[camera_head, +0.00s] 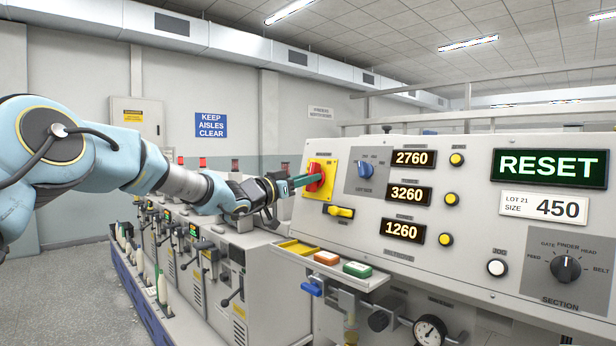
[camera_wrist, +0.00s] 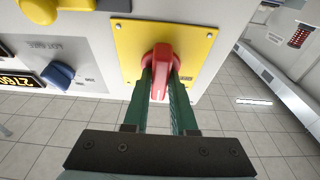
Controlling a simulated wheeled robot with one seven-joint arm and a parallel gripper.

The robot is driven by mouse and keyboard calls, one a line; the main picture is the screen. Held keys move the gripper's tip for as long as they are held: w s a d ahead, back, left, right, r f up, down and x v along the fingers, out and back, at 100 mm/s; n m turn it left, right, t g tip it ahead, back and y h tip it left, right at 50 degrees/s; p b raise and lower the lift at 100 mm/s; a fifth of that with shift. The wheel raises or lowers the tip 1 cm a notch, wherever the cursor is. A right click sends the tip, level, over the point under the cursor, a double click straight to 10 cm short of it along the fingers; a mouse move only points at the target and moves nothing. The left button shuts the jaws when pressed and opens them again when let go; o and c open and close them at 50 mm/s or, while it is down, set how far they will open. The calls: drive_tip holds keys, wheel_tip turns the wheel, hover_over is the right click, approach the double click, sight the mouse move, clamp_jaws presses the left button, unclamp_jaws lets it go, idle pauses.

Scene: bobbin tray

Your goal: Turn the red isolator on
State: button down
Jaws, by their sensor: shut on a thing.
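The red isolator (camera_head: 315,177) is a red rotary handle on a square yellow plate (camera_head: 329,183) at the left end of the grey control panel. My gripper (camera_head: 307,180) reaches it from the left, its green fingers at the handle. In the wrist view the red isolator (camera_wrist: 161,68) sits between the two green fingers of my gripper (camera_wrist: 161,85), which are shut on it. The yellow plate (camera_wrist: 140,45) shows around the handle. The handle's grip points toward my gripper's base in the wrist view. Any on or off marking is too small or hidden to read.
A yellow switch (camera_head: 340,211) sits just below the plate, and a blue knob (camera_head: 366,169) is to its right. Lit displays and a RESET screen (camera_head: 549,167) lie further right.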

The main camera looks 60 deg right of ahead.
idle(0.4)
drive_tip(key=c, duration=0.7)
unclamp_jaws()
drive_tip(key=b+v, duration=0.4)
drive_tip(key=v, duration=0.6)
drive_tip(key=shift+w+a, duration=0.15)
drive_tip(key=shift+a, duration=0.2)
